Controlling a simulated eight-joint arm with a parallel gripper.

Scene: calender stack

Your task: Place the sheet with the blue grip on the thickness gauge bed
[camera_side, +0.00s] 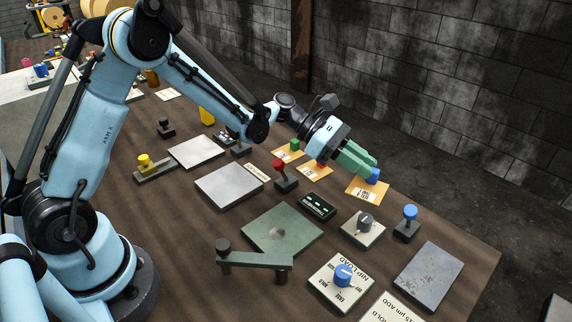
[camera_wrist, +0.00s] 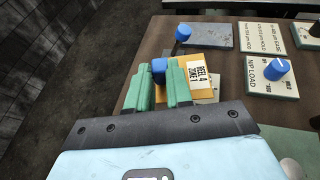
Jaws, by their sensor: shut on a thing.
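The orange-yellow sheet (camera_side: 355,187) with the blue grip (camera_side: 374,175) is at the far side of the table, right of the other sheets. In the wrist view the sheet (camera_wrist: 217,62) carries a "REEL 4 ZONE 1" label, and its blue grip (camera_wrist: 159,65) sits between the green fingers. My gripper (camera_side: 370,168) is shut on the blue grip. I cannot tell whether the sheet is clear of the table. A green plate with a round grey spot (camera_side: 262,227), apparently the thickness gauge bed, lies bare nearer the front, behind a green bridge arm (camera_side: 262,260).
Sheets with a green grip (camera_side: 294,145) and a red grip (camera_side: 321,165) lie to the left. A red-topped lever (camera_side: 280,164), a dark display (camera_side: 317,207), a grey-knob plate (camera_side: 353,236) and a blue-topped lever (camera_side: 410,213) stand nearby. A NIP LOAD dial (camera_side: 343,274) is in front.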

